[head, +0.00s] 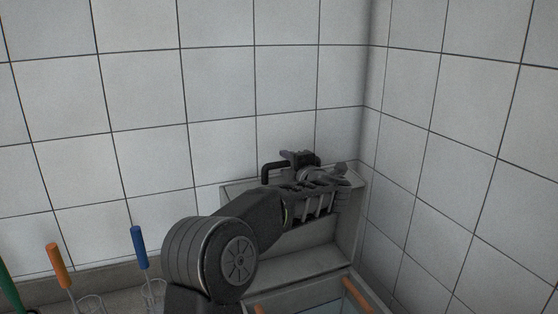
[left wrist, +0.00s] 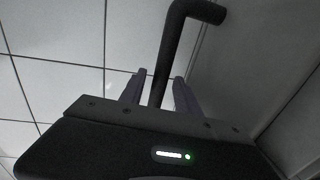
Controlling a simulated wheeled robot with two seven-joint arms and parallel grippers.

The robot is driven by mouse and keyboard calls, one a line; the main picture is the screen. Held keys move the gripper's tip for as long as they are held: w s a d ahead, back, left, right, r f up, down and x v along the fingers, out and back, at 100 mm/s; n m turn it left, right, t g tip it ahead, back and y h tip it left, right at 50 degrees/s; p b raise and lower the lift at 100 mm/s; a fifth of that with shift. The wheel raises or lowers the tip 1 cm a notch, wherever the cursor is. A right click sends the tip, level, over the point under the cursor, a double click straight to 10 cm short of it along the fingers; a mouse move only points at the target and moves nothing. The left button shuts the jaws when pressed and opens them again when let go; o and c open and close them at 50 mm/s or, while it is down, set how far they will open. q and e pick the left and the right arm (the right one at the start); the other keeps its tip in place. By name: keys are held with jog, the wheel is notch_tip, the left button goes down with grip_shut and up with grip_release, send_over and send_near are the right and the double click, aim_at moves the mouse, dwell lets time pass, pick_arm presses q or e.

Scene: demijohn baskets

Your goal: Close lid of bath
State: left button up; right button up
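The bath lid (head: 335,238) is a grey panel standing open at the back of the bath, in the corner of the tiled walls. Its black bar handle (head: 267,170) shows at the top edge, partly hidden by my left gripper (head: 302,158). In the left wrist view the handle (left wrist: 180,25) runs between the two fingers and bends right at the top. The fingers are apart, with a narrow gap on each side of the bar. The bath (head: 282,294), with a bluish inside, is cut off at the bottom of the head view. My right gripper is not in view.
Tools with blue (head: 138,247), orange (head: 59,264) and green (head: 9,287) handles stand at the lower left, two near glass beakers (head: 153,293). Orange bars (head: 356,294) lie at the bath. Tiled walls close off the back and right.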

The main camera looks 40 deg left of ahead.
pick_arm(q)
jog(key=shift+w+a, duration=0.1)
grip_shut()
dwell(0.5)
dwell(1.0)
